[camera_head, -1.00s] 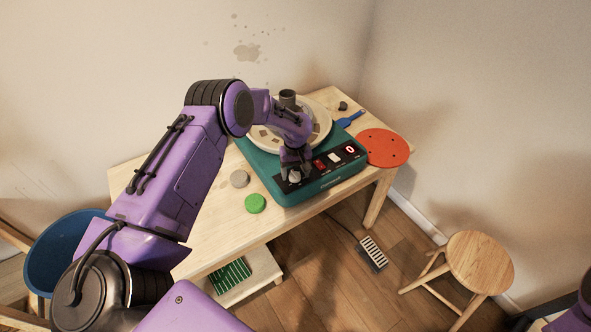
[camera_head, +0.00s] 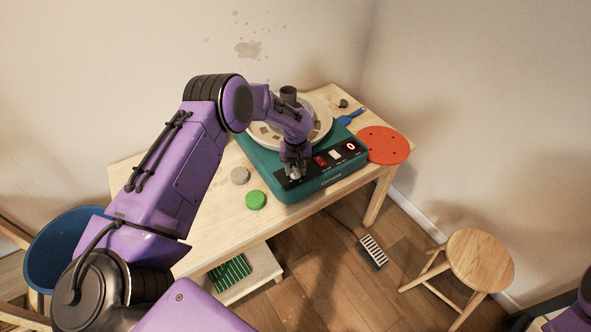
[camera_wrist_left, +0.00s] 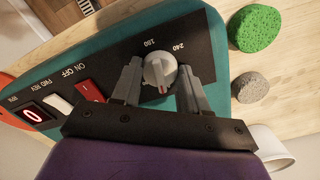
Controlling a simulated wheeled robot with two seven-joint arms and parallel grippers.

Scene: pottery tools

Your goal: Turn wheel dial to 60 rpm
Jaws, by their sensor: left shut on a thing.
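The grey wheel dial (camera_wrist_left: 160,68) sits on the black panel of the teal pottery wheel (camera_head: 312,190). The labels 180 and 240 show beside it, and a short red mark shows on its side toward my gripper. Other labels around the dial are hidden. My left gripper (camera_wrist_left: 160,88) is shut on the dial, one finger on each side; it also shows in the head view (camera_head: 295,172). The red digital display (camera_wrist_left: 35,114) reads 0; it shows in the head view too (camera_head: 351,147). My right gripper is out of view.
A red power switch (camera_wrist_left: 89,92) and a white switch (camera_wrist_left: 60,103) sit between dial and display. A green sponge (camera_head: 256,200) and a grey round piece (camera_head: 240,175) lie left of the wheel. An orange disc (camera_head: 385,145) lies at the right.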

